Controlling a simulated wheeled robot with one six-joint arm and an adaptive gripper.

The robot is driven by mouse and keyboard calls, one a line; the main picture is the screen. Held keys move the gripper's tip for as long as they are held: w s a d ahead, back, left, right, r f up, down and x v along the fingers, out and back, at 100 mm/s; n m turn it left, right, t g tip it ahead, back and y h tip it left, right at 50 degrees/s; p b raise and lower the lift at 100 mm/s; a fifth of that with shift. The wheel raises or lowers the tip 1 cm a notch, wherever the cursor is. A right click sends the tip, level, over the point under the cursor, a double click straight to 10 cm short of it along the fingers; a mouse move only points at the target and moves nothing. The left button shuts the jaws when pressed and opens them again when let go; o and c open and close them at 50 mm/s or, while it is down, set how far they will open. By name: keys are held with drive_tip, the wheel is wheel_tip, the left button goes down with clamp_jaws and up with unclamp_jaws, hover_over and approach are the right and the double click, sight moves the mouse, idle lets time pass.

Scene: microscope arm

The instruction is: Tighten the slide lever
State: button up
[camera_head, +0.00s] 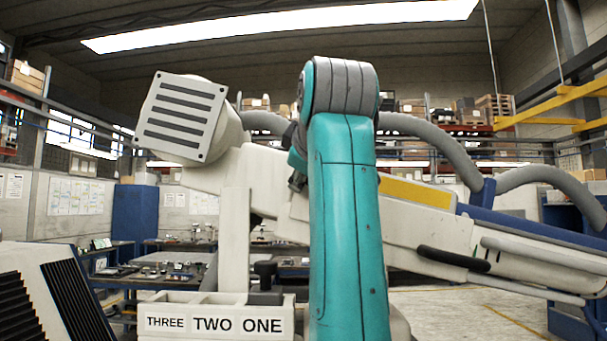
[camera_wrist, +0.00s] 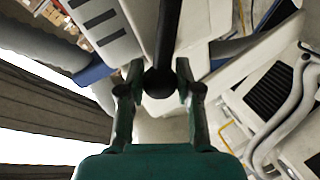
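In the wrist view, a black lever with a round ball knob (camera_wrist: 159,83) hangs down from the top of the picture. The two fingers of my gripper (camera_wrist: 160,80) stand apart on either side of the knob, with a narrow gap visible. Contact with the knob cannot be made out. In the head view, the large off-white microscope arm (camera_head: 440,235) slants across the picture behind my teal arm. My arm hides its middle part and the lever.
A box-shaped head with dark slots (camera_head: 181,117) ends the microscope arm at left. Grey hoses (camera_head: 440,140) arch above it. A labelled panel reading THREE TWO ONE (camera_head: 215,325) stands low in front. A ribbed machine (camera_head: 55,290) is at lower left. Floor at right looks clear.

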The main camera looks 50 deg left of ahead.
drive_tip(key=o, duration=0.4)
drive_tip(key=v, duration=1.2)
drive_tip(key=shift+d, duration=0.1)
